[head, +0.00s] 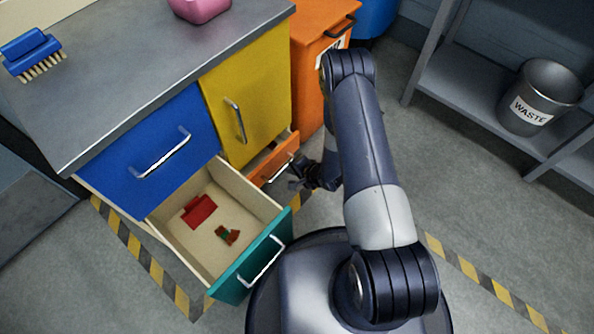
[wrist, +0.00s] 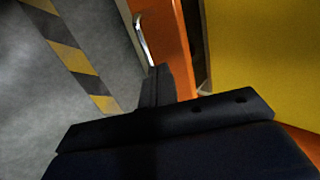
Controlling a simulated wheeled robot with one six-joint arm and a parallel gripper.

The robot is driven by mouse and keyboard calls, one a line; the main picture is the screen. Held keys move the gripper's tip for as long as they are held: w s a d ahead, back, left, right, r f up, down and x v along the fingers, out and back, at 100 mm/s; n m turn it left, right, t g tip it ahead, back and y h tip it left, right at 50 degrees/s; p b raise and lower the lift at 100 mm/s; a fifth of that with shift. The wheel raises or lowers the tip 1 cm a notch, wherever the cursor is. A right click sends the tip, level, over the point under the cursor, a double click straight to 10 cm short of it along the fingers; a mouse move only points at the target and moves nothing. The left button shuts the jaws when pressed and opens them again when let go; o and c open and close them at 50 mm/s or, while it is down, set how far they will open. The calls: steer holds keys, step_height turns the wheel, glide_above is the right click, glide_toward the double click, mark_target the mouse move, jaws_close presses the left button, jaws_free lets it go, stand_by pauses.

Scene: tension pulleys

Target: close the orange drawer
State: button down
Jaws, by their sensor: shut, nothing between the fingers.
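The orange drawer (head: 274,162) sits under the yellow cabinet door and stands partly open, with a silver bar handle on its front. In the wrist view its orange front (wrist: 172,40) and handle (wrist: 141,38) show close up, with a dark gap between the front and the yellow door. My gripper (head: 298,177) is shut and empty, right at the drawer's front near the handle. In the wrist view the dark fingers (wrist: 157,85) lie close to the orange front; I cannot tell whether they touch it.
A teal drawer (head: 262,262) stands wide open at the left, holding red items. The blue drawer (head: 152,152) and yellow door (head: 250,95) are shut. An orange bin (head: 308,60) stands behind my arm. A waste bucket (head: 541,95) sits on the right shelf. Floor at right is clear.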

mark_target(271, 162)
steer(key=w+a+f+b, duration=0.1)
steer(key=w+a, duration=0.1)
steer(key=w+a+f+b, duration=0.1)
steer(key=w+a+f, duration=0.1)
steer(key=shift+w+a+f, duration=0.15)
steer(key=shift+w+a, duration=0.1)
steer(key=shift+a, duration=0.05)
steer(key=shift+w+a, duration=0.3)
steer(key=shift+w, duration=0.05)
steer(key=w+a+b, duration=0.1)
steer(key=w+a, duration=0.2)
steer(key=shift+w+a+b, duration=0.15)
steer(key=shift+b, duration=0.2)
steer(key=shift+w+r, duration=0.15)
steer(key=shift+r, duration=0.05)
steer(key=shift+a, duration=0.1)
